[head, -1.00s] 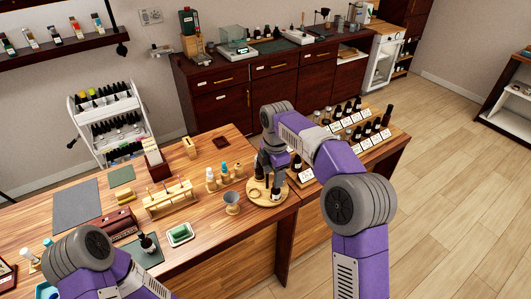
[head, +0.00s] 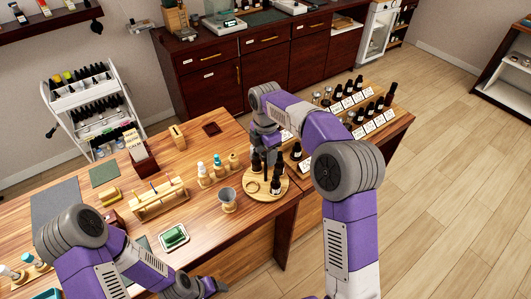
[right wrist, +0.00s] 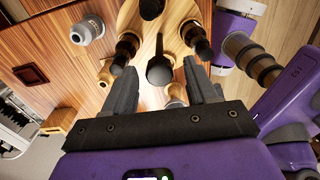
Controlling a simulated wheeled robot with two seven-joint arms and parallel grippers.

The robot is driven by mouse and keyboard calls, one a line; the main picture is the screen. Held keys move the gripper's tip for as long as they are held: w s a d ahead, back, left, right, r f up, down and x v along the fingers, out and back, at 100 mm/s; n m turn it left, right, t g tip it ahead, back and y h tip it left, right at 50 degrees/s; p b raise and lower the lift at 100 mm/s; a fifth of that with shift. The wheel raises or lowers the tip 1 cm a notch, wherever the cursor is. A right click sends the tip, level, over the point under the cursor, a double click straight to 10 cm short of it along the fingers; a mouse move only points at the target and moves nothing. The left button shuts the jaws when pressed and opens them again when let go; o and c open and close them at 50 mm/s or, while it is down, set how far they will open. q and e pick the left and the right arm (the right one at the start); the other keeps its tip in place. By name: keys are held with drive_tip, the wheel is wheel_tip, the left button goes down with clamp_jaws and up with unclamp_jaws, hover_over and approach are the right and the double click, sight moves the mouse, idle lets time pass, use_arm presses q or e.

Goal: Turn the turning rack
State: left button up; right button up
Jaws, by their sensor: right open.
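The turning rack (head: 264,198) is a round light-wood disc near the right end of the wooden table. Several dark dropper bottles and a small wooden ring (head: 252,187) stand or lie on it. My right gripper (head: 267,158) points down over the rack's back part among the bottles. In the right wrist view its open fingers (right wrist: 160,68) straddle a dark round-topped part (right wrist: 159,70); contact cannot be told. The rack's light wood (right wrist: 178,14) shows beyond. My left gripper (head: 210,286) is low at the bottom edge, away from the rack, its jaws unclear.
A grey cup (head: 228,200) stands just left of the rack. Small bottles (head: 203,175) and a wooden stand (head: 160,200) are farther left. A green dish (head: 173,237) lies at the front. Stepped bottle displays (head: 360,120) stand to the right, behind my right arm.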

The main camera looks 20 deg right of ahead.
drive_tip(key=shift+f, duration=0.1)
clamp_jaws()
idle(0.3)
drive_tip(key=shift+d, duration=0.1)
